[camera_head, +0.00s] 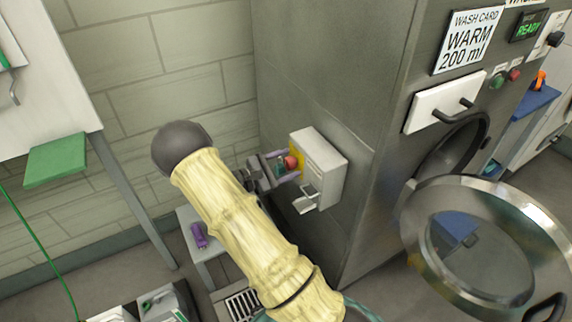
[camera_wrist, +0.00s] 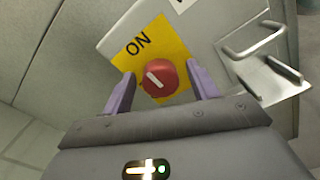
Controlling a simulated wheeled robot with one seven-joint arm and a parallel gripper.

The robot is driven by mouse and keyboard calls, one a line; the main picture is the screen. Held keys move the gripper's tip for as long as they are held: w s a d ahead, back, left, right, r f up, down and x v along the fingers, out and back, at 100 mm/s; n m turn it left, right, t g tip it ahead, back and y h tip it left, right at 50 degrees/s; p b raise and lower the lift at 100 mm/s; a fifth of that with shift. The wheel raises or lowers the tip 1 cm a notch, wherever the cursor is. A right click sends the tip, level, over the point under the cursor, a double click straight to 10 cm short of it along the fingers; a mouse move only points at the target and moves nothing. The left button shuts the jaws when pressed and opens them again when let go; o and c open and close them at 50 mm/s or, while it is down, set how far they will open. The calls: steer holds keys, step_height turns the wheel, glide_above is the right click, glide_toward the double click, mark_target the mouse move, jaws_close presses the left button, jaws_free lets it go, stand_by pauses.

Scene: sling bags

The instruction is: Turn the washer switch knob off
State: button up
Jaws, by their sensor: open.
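The red switch knob (camera_wrist: 159,78) sits on a yellow plate (camera_wrist: 172,42) marked ON, on a grey switch box. A white line on the knob points toward the upper left in the wrist view. In the head view the knob (camera_head: 291,162) shows on the left face of the switch box (camera_head: 322,165), which is fixed to the washer's side (camera_head: 320,75). My gripper (camera_wrist: 161,85) is open, with one purple finger on each side of the knob; whether they touch it I cannot tell. My gripper (camera_head: 285,168) also shows in the head view, partly hidden by my arm.
The washer's round door (camera_head: 475,240) hangs open at the right. A small stand (camera_head: 200,247) with a purple item is below my arm. A brick wall is behind.

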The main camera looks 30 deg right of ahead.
steer(key=c, duration=1)
steer(key=shift+r+n+p, duration=0.15)
steer(key=shift+n+p, duration=0.35)
steer(key=shift+p, duration=0.25)
steer(key=n+p, duration=0.2)
steer(key=p, duration=0.1)
steer(key=shift+a+r+n, duration=0.1)
steer(key=shift+n, duration=0.3)
steer(key=n+p, duration=0.4)
steer(key=shift+w, duration=0.1)
steer(key=n+p, duration=0.3)
steer(key=n, duration=0.3)
steer(key=n+p, duration=0.1)
steer(key=n, duration=0.3)
steer(key=shift+w+f+p, duration=0.1)
steer(key=shift+f+p, duration=0.15)
steer(key=shift+p, duration=0.05)
